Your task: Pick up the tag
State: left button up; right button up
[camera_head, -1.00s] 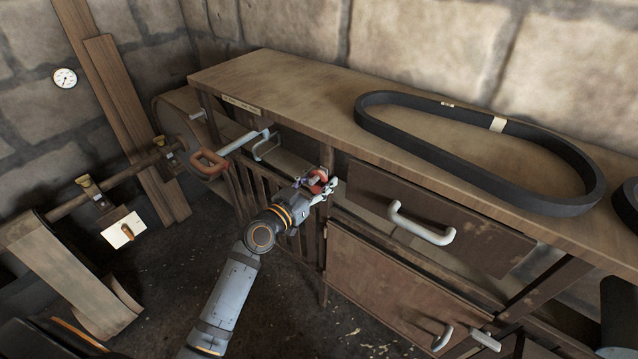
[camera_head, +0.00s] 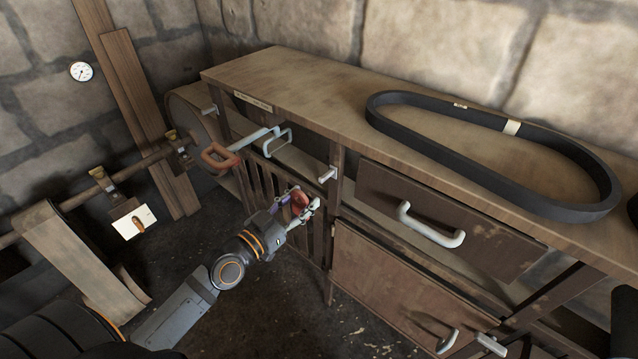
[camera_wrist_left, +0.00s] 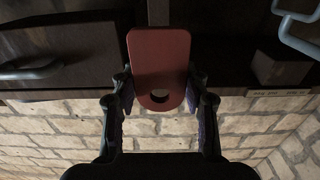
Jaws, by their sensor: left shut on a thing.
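The red tag (camera_head: 300,202) is a flat plate with rounded corners and a round hole at one end. My left gripper (camera_head: 299,206) is shut on it, in front of the slatted part of the cabinet. In the left wrist view the tag (camera_wrist_left: 160,65) sits between the two fingers, its hole toward the palm. The tag looks clear of the light peg (camera_head: 328,174) on the cabinet post. My right gripper is not in view.
The wooden cabinet (camera_head: 290,78) carries a black belt (camera_head: 460,165) on top. A drawer with a pale handle (camera_head: 430,225) is to the right.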

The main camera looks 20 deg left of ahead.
aim_at(307, 220)
pick_arm(q)
jog(key=p+v, duration=0.2)
jog(key=v, duration=0.5)
jog(key=shift+s+p, duration=0.25)
jog(key=shift+p, duration=0.1)
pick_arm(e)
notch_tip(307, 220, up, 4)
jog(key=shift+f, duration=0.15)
pick_arm(q)
jog(key=shift+w+a+r, duration=0.1)
